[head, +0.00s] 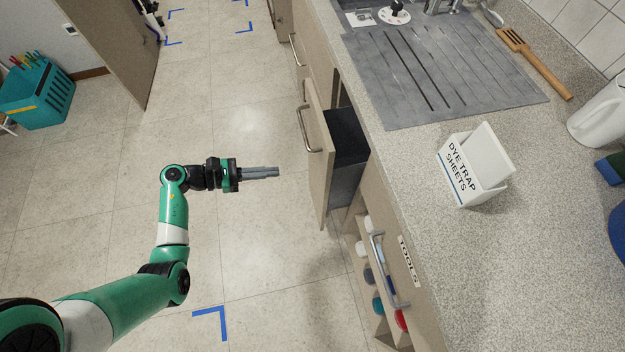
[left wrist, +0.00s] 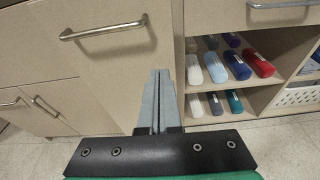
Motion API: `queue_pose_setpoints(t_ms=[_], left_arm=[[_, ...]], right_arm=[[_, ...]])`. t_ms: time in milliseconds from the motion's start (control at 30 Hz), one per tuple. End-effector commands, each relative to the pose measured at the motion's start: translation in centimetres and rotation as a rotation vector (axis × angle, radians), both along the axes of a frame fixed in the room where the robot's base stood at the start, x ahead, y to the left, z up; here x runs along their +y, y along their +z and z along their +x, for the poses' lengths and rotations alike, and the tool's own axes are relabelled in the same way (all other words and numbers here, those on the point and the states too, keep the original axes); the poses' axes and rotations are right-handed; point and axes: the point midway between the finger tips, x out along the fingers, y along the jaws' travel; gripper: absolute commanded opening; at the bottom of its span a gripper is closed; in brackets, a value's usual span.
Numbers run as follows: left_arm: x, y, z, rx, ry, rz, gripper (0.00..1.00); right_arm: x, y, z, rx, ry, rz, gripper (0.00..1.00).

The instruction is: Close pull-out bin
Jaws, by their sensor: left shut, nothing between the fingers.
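The pull-out bin (head: 347,140) is a dark grey bin behind a beige front panel (head: 318,165) with a metal bar handle. In the head view it stands pulled out from under the counter, at the middle. My left gripper (head: 277,172) is shut and empty, left of the panel, pointing at it with a visible gap. In the left wrist view the shut fingers (left wrist: 158,88) point toward the panel (left wrist: 125,75), below its handle (left wrist: 103,30). I cannot tell the exact distance. My right gripper is in neither view.
The counter carries a white dye trap sheets box (head: 475,168) and a grey drainboard (head: 440,70). A drawer labelled TOOLS (head: 398,270) sits above open shelves with several bottles (left wrist: 230,65). A teal basket (head: 38,98) stands at far left. The floor between is clear.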

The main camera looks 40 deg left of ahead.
Motion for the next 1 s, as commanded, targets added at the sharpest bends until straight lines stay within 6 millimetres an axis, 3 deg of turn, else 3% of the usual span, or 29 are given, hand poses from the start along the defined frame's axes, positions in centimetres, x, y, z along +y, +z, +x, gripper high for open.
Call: queue_pose_setpoints(t_ms=[33,100,367,833,1000], left_arm=[[0.2,-1.9,-1.2,0.035,0.006,-0.007,0.00],[0.2,-2.9,-2.0,0.061,0.006,-0.011,0.00],[-0.3,-3.4,-1.4,0.066,0.001,-0.011,0.00],[-5.2,-6.4,6.3,0.063,-0.002,-0.010,0.00],[-6.4,-6.1,8.6,0.063,0.002,-0.010,0.00]], right_arm=[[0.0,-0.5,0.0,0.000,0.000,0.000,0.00],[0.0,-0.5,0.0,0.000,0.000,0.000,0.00],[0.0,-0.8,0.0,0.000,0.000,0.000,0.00],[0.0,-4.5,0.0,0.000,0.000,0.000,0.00],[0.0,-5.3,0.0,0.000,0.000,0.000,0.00]])
